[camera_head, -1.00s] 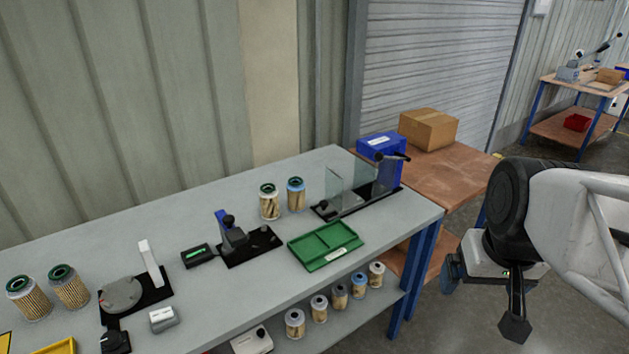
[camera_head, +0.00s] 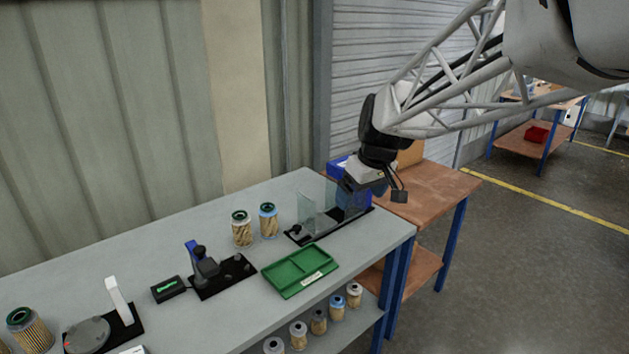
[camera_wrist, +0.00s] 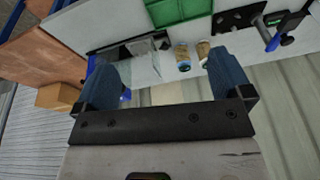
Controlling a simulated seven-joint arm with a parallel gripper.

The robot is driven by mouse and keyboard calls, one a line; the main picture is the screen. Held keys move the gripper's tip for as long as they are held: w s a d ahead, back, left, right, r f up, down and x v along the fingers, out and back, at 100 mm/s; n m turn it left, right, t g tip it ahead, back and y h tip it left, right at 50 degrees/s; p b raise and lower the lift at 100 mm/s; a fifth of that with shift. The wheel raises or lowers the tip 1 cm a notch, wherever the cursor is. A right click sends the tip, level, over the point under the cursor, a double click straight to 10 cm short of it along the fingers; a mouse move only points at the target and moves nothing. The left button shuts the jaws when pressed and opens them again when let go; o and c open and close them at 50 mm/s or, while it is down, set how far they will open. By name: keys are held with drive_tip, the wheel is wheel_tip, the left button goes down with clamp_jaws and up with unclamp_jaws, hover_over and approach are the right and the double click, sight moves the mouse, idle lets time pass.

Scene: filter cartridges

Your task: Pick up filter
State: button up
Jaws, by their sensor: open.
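Another green-capped filter (camera_head: 29,330) stands at the far left. Several smaller filters (camera_head: 319,320) stand on the lower shelf. My gripper (camera_head: 392,190) is open and empty, above the bench's right end, to the right of the two filters. Its blue fingers (camera_wrist: 170,85) are spread wide.
A clear-panelled fixture (camera_head: 306,211) on a black base stands between the filters and my gripper. A green tray (camera_head: 300,271) lies in front. A black-based fixture (camera_head: 221,278) stands left of it. A wooden table (camera_head: 440,187) with boxes adjoins the bench's right end.

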drive_tip(key=w+a+f+n+y, duration=0.1)
drive_tip(key=w+a+f+n, duration=0.4)
drive_tip(key=w+a, duration=0.85)
drive_tip(key=n+g+y, duration=0.1)
drive_tip(key=n, duration=0.2)
hover_over(268, 206)
drive_tip(key=d, duration=0.3)
drive_tip(key=f, duration=1)
drive_tip(key=shift+s+a+f, duration=0.2)
drive_tip(key=shift+a+f, duration=0.05)
drive_tip(key=shift+f, duration=0.1)
drive_tip(key=shift+w+a+f, duration=0.25)
drive_tip(key=shift+a+f, duration=0.1)
drive_tip(key=shift+a, duration=0.05)
drive_tip(key=shift+x, duration=1.3)
drive_tip(key=shift+s+x, duration=0.2)
drive_tip(key=shift+x, duration=2.4)
